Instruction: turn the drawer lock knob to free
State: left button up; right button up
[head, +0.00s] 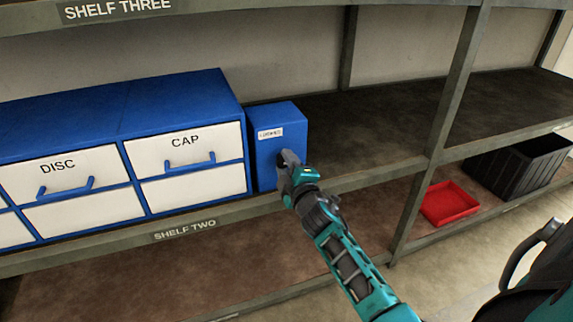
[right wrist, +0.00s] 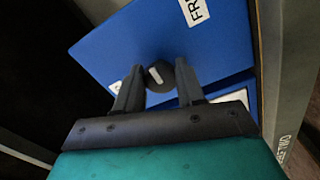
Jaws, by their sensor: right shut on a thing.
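The blue lock box (head: 281,119) stands on shelf two, just right of the drawer cabinet, with a small white label (head: 270,133) whose print is too small to read surely. In the right wrist view the dark round knob (right wrist: 160,74) with a white mark sits on the blue face. In the head view the gripper hides the knob. My left gripper is out of view.
The blue cabinet (head: 120,125) has white drawers labelled DISC and CAP with blue handles, all appearing shut. Right of the box the shelf is bare. A red tray (head: 450,203) and black crate (head: 519,165) stand on the lower level beyond the grey upright (head: 436,130).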

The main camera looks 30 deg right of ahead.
dwell(0.3)
jog(key=o, duration=1)
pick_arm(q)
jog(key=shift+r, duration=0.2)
pick_arm(e)
jog(key=shift+o, duration=0.2)
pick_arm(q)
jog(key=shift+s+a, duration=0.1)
pick_arm(e)
jog(key=shift+s, duration=0.15)
